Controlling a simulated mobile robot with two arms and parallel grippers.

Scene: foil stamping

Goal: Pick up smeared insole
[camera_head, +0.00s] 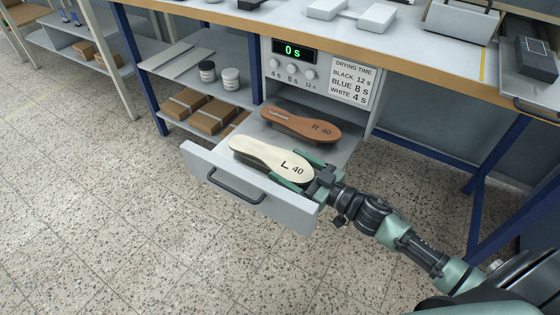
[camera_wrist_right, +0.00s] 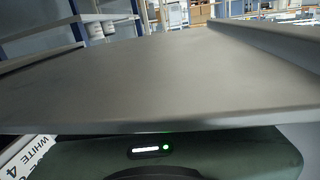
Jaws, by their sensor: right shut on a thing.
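A cream insole (camera_head: 262,155) marked "L 40" is at the open drawer (camera_head: 232,200) in the head view. My right gripper (camera_head: 304,174) is shut on its right end, with green fingers on either side. I cannot tell whether the insole is lifted clear of its dark support. A brown insole (camera_head: 305,127) marked "R 40" lies behind it, with a small pale mark near its left end. I cannot make out a smear on either insole. In the right wrist view, a broad grey surface (camera_wrist_right: 160,85) hides the insole and fingers. My left gripper is out of view.
A timer panel (camera_head: 290,62) reading "0 s" and a drying-time sign (camera_head: 352,82) stand above the drawer. The left shelf holds two jars (camera_head: 230,78) and brown boxes (camera_head: 210,118). The workbench (camera_head: 300,22) overhangs the drawer. Floor in front is clear.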

